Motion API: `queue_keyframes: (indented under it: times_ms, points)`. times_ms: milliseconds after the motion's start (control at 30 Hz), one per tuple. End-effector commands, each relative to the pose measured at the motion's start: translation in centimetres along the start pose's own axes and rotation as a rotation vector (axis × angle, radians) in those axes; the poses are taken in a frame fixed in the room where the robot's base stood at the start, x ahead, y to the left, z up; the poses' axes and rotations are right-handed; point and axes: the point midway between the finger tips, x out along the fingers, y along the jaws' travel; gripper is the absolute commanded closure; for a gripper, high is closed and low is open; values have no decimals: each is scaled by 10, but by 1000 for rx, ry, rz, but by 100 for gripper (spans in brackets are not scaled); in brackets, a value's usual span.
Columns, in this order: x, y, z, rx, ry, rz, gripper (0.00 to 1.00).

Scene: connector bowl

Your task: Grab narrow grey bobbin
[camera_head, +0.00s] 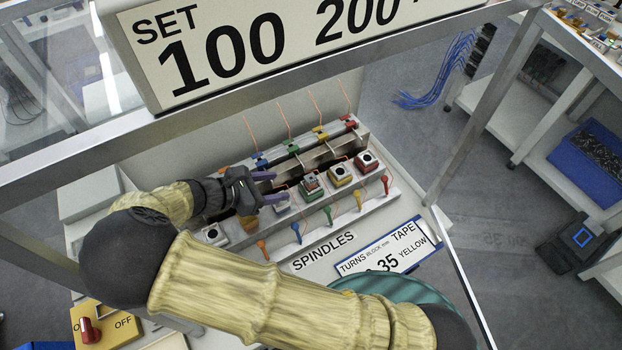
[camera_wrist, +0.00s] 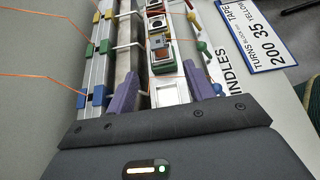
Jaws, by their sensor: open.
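My gripper (camera_head: 269,187) is open over the spindle row in the head view, its two purple fingers apart. In the wrist view the gripper (camera_wrist: 161,78) has a finger on each side of the row. A pale grey bobbin-like piece (camera_wrist: 170,93) lies between the fingers, with no visible grip on it. In the head view this pale grey piece (camera_head: 283,205) is partly hidden by the lower finger. Another grey bobbin (camera_head: 214,236) with a dark centre sits at the left end of the row. I cannot tell from these views which grey one is narrower.
Green (camera_head: 310,186), yellow (camera_head: 340,175) and red (camera_head: 366,161) bobbins sit to the right in the row. Coloured levers (camera_head: 328,214) line the front, and orange wires rise behind. A metal frame with a large sign (camera_head: 290,45) stands overhead. A TURNS label (camera_head: 390,248) lies in front.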

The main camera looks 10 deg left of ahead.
Motion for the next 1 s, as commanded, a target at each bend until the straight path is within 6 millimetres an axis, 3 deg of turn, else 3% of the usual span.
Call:
queue_keyframes:
  times_ms: [300, 733, 1000]
  points:
    - [49, 0, 1, -1, -2, -2, 47]
    - [56, 0, 1, 0, 0, 0, 47]
    - [91, 0, 6, 0, -3, -2, 47]
